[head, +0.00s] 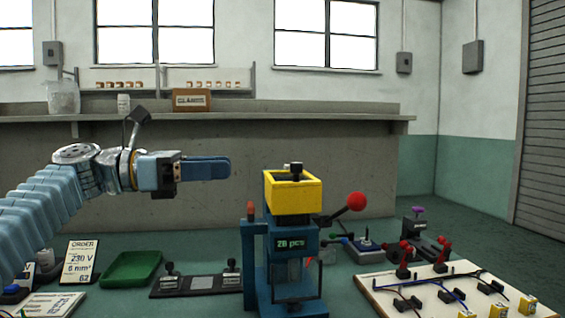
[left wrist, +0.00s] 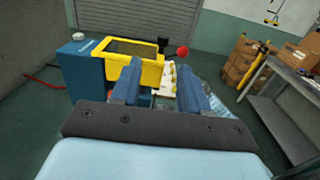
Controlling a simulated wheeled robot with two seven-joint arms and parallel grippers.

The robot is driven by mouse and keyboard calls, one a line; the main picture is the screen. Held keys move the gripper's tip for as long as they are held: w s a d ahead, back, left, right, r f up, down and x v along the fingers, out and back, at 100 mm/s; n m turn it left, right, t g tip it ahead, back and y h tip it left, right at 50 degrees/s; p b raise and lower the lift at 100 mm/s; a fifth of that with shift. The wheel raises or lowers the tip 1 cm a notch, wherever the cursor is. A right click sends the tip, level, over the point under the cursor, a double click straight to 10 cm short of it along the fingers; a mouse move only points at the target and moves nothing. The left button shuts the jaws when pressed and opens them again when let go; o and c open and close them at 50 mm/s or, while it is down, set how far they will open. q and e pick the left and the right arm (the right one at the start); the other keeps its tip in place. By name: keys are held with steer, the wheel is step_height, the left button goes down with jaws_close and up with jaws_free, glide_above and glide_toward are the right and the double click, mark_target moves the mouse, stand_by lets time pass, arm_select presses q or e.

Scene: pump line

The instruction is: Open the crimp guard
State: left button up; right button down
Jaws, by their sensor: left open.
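The crimp press (head: 288,250) is a blue upright machine with a "28 pcs" display on its front. A yellow open-topped box-like part (head: 292,193) sits on its top, with a black knob (head: 293,169) at its rim. I cannot tell for sure which part is the crimp guard. A lever with a red ball (head: 356,202) sticks out to the right. My left gripper (head: 229,168) is open and empty, left of the yellow part and slightly higher, apart from it. In the left wrist view the yellow part (left wrist: 149,72) shows beyond the fingers, partly hidden by them. My right gripper is not in view.
A wire board (head: 455,296) and small tools with red knobs (head: 405,257) lie to the right. The air around the left gripper is clear.

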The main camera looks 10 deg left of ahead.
mark_target(297, 163)
arm_select(q)
steer(key=x, duration=1.3)
steer(key=shift+s+d, duration=0.2)
steer(key=shift+d, duration=0.3)
steer(key=shift+c, duration=0.3)
jaws_close()
